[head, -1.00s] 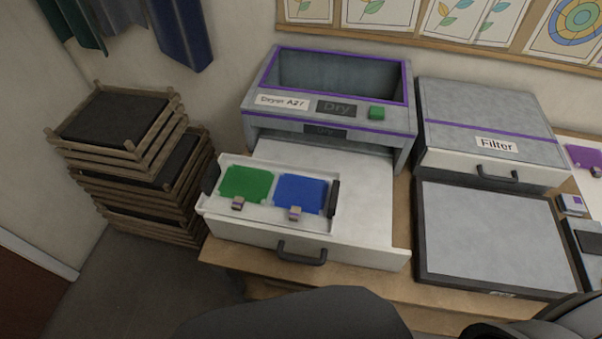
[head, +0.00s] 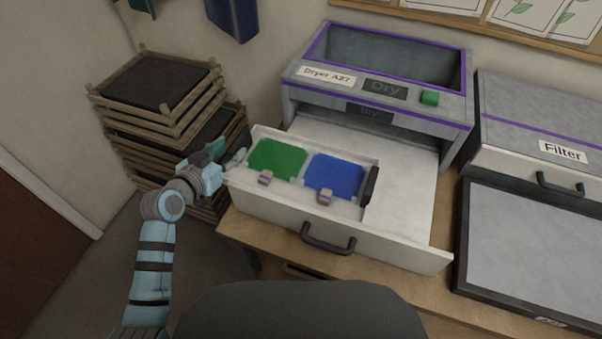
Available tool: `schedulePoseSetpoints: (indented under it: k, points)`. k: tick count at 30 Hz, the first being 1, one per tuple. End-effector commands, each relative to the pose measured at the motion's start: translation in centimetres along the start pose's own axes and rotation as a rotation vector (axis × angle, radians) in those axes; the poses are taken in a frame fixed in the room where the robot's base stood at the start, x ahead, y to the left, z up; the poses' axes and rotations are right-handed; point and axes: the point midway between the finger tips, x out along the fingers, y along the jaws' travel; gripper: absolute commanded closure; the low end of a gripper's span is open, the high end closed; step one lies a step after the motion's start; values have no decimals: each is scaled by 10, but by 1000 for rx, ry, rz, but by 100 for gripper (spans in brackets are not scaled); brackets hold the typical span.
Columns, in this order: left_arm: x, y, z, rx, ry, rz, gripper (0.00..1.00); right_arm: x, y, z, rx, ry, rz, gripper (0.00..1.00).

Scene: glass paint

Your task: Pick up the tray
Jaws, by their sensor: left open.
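The tray (head: 343,213) is a shallow whitish tray in the left part of the dryer's open drawer (head: 408,219). It holds a green sheet (head: 277,157) and a blue sheet (head: 336,176), each with a small tagged block at its front edge. A dark handle (head: 371,186) shows at the tray's right end. My left gripper (head: 238,160) is open at the tray's left end, where it covers the handle on that side. I cannot tell whether it touches the tray. My right gripper is not in view.
The dryer (head: 300,92), with a green button (head: 429,97), stands behind the drawer. A filter box (head: 520,122) and a grey panel (head: 530,245) are at the right. Stacked wooden racks (head: 190,128) stand left of the table, close to my left arm.

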Motion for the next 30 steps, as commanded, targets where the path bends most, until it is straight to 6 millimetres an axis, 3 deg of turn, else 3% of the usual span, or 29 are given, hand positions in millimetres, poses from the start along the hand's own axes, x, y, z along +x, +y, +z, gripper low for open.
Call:
schedulePoseSetpoints:
  k: [9,16,17,24,30]
  points:
    - [53,0,1,-3,0,-1,60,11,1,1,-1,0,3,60]
    - [58,-1,0,-2,0,-3,60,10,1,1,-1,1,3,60]
    - [58,-1,0,-2,0,-3,62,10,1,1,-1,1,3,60]
    - [58,-1,0,-2,0,-3,100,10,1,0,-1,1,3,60]
    - [58,-1,0,-2,0,-3,100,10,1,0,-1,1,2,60]
